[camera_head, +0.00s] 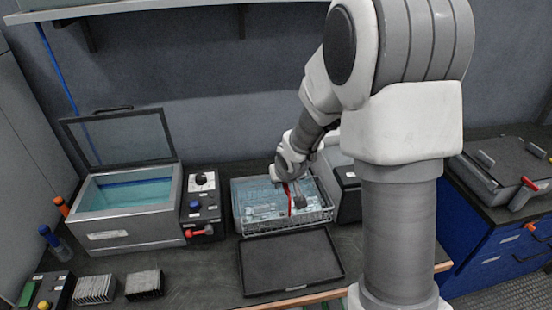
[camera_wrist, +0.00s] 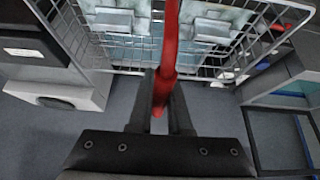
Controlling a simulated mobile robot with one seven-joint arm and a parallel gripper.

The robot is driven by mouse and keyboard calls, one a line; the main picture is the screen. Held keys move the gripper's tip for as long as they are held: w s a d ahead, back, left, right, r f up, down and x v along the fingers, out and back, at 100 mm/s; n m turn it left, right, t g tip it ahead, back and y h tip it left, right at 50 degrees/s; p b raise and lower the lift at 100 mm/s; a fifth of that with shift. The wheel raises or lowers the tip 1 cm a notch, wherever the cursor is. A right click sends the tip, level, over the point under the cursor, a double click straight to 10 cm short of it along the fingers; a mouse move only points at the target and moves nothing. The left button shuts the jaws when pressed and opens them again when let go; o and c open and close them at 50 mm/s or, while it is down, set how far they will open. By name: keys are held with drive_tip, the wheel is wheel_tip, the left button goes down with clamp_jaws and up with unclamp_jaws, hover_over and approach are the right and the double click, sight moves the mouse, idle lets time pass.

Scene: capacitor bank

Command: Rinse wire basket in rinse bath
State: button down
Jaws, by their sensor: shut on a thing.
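The wire basket (camera_head: 283,222) is in the middle of the bench in the head view, with pale blue-grey plate-like parts in it. Its wire mesh and parts also show at the top of the wrist view (camera_wrist: 235,58). My gripper (camera_wrist: 160,108) is shut on the basket's red handle (camera_wrist: 170,45). In the head view my gripper (camera_head: 287,183) is over the basket. An open bath (camera_head: 135,226) with teal liquid and a raised glass lid (camera_head: 118,137) stands left of the basket. I cannot tell whether it is the rinse bath. The basket's underside is hidden.
A control box (camera_head: 203,207) with knobs stands between bath and basket. A dark flat tray (camera_head: 290,262) lies in front of the basket. A white and black unit (camera_head: 347,185) is close behind right. Finned blocks (camera_head: 95,288) lie front left. A shelf (camera_head: 150,8) hangs above.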

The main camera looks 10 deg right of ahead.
drive_tip(key=w+f+b, duration=0.1)
drive_tip(key=w+f, duration=0.1)
drive_tip(key=w, duration=0.7)
drive_tip(key=w+f+b, duration=0.2)
drive_tip(key=w+f, duration=0.1)
drive_tip(key=w, duration=0.6)
wheel_tip(320, 180, down, 11)
drive_tip(key=b, duration=0.8)
drive_tip(key=shift+s+d+b, duration=0.25)
drive_tip(key=shift+d+b, duration=0.15)
drive_tip(key=shift+d, duration=0.05)
idle(0.5)
wheel_tip(320, 180, up, 10)
drive_tip(key=p, duration=0.6)
idle(0.6)
idle(2.3)
